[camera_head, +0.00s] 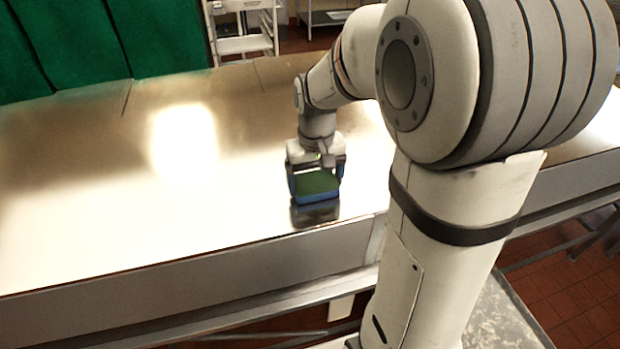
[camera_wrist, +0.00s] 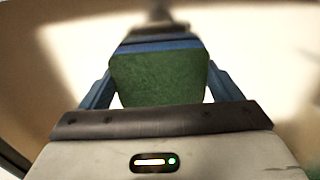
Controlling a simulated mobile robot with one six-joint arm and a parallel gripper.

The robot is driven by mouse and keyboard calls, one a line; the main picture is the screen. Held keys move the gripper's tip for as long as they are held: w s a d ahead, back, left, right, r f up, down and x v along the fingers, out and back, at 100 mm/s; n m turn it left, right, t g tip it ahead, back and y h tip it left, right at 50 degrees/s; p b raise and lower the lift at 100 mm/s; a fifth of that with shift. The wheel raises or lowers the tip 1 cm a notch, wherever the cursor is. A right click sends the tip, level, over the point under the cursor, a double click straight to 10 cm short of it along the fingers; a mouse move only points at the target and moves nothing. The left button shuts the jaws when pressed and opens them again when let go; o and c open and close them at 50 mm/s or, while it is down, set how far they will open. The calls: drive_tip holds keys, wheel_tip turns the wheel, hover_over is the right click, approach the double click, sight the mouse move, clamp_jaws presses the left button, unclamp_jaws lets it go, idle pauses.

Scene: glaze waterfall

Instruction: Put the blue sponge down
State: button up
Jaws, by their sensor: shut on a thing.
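The blue sponge (camera_head: 318,196) has a green face and sits between the fingers of my gripper (camera_head: 316,184), low over the shiny metal table (camera_head: 90,215) near its front edge. A dark reflection shows just below the sponge. I cannot tell whether it touches the table or hangs slightly above it. In the wrist view my gripper (camera_wrist: 158,85) is shut on the sponge (camera_wrist: 158,78), with a blue finger on each side and the green face toward the camera.
The metal tabletop is bare around the sponge, with a bright glare to the left. A green curtain (camera_head: 150,40) hangs at the back left. A white shelf rack (camera_head: 243,43) stands behind the table. The table's front edge is close to the sponge.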

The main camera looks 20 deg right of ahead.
sight(315, 181)
drive_tip(key=o, duration=0.8)
drive_tip(key=shift+f, duration=0.1)
wheel_tip(315, 181, up, 11)
drive_tip(key=b, duration=0.1)
drive_tip(key=s+f+t, duration=0.1)
drive_tip(key=s, duration=0.4)
drive_tip(key=s+a+f+t, duration=0.1)
drive_tip(key=s+f, duration=0.1)
drive_tip(key=s, duration=0.3)
drive_tip(key=s+f+t, duration=0.1)
drive_tip(key=s+f, duration=0.1)
drive_tip(key=s, duration=0.2)
drive_tip(key=shift+s+a+f+t, duration=0.15)
drive_tip(key=shift+s+a+t, duration=0.1)
drive_tip(key=shift+s+t, duration=0.15)
